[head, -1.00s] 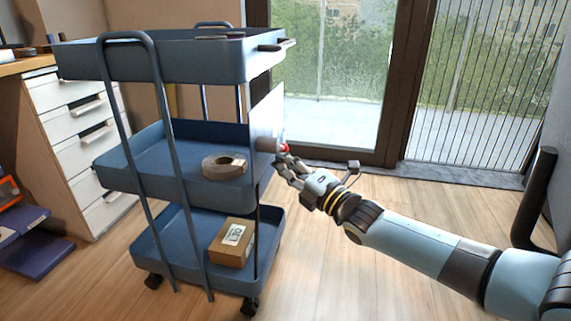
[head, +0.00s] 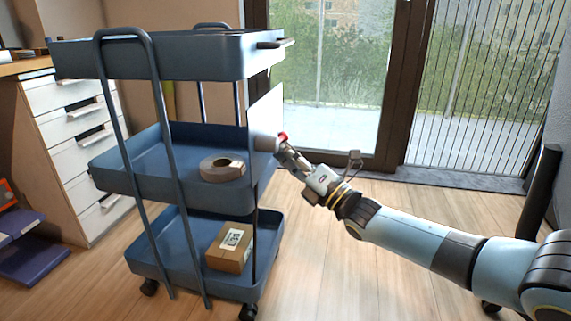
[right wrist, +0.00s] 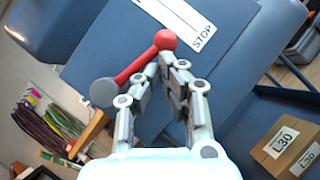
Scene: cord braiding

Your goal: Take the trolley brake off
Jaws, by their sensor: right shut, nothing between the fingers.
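The blue three-tier trolley (head: 150,62) stands left of centre in the head view. On its right side is a plate (right wrist: 128,62) with a grey pivot (right wrist: 103,92) and a red brake lever (right wrist: 140,64) ending in a red knob (right wrist: 165,40). The knob also shows in the head view (head: 283,137). A white label (right wrist: 178,18) reads STOP at the end near the knob; its other end is cut off. My right gripper (right wrist: 169,62) is shut and empty, its fingertips just below the knob; I cannot tell whether they touch. My left gripper is out of view.
A tape roll (head: 222,168) lies on the middle shelf and a carton (head: 230,248) on the bottom shelf. A white drawer unit (head: 75,150) stands at left, a glass door (head: 335,90) behind. The floor (head: 370,285) right of the trolley is open.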

